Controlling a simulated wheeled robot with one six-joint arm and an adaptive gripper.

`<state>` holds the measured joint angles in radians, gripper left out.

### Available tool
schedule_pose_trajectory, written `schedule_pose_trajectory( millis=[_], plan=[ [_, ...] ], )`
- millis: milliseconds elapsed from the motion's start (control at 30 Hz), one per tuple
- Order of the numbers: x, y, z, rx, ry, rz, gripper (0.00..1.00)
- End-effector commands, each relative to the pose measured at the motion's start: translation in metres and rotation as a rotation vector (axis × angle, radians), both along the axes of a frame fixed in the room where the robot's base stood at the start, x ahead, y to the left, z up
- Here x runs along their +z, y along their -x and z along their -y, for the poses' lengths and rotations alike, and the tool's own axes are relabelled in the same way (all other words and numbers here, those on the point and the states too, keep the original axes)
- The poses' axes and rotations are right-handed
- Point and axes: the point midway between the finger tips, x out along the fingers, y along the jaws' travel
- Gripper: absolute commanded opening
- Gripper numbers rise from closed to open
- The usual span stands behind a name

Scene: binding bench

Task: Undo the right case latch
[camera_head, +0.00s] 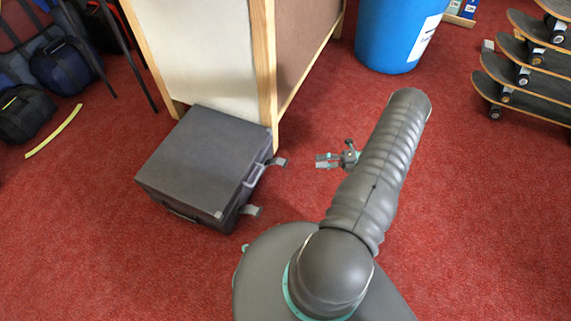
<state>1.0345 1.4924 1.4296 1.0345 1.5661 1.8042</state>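A dark grey case (195,160) lies on the red carpet, left of the middle. Its handle side faces right, with a light grey handle (256,174) between two grey latches. One latch (278,161) is at the far end of that side, and the other latch (251,210) is at the near end. Both stick out from the case; I cannot tell whether either is fastened. My gripper (318,161) is right of the far latch, apart from it, its fingers pointing left toward the case. The fingers look parted, with nothing seen between them.
A wood-framed panel stand (262,70) stands against the case's far side. A blue bin (392,35) stands at the back, and stacked skateboards (525,75) are at the right. Bags (65,68) lie at the far left. Carpet between case and gripper is clear.

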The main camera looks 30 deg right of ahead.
Motion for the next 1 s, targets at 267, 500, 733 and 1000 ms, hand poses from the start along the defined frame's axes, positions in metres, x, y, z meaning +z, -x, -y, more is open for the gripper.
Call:
schedule_pose_trajectory(
  millis=[267,500,733,1000],
  plan=[
    [-0.004,-0.015,-0.028,-0.001,-0.007,-0.004,0.37],
    [-0.009,-0.036,-0.067,-0.001,-0.007,-0.004,0.37],
    [-0.013,-0.055,-0.100,-0.001,-0.005,-0.003,0.37],
    [-0.016,-0.065,-0.117,-0.004,-0.003,-0.002,0.37]
  ],
)
